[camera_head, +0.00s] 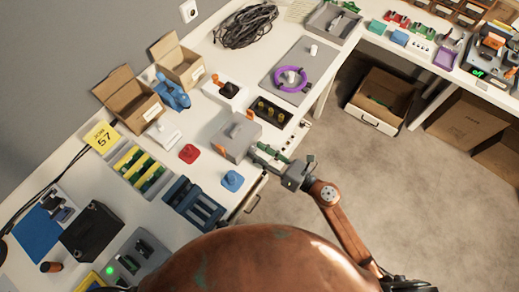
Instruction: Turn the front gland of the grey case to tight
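The grey case (229,146) sits on the white bench near its front edge, left of the picture's middle. Whether the fingers are closed is also unclear. My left gripper is not in view.
A blue knob piece (232,181) and a red one (189,153) stand near the case. A black block with yellowish round parts (270,112) is behind it. A blue rack (193,203) lies to the front left. A purple ring (291,80) lies on a grey plate.

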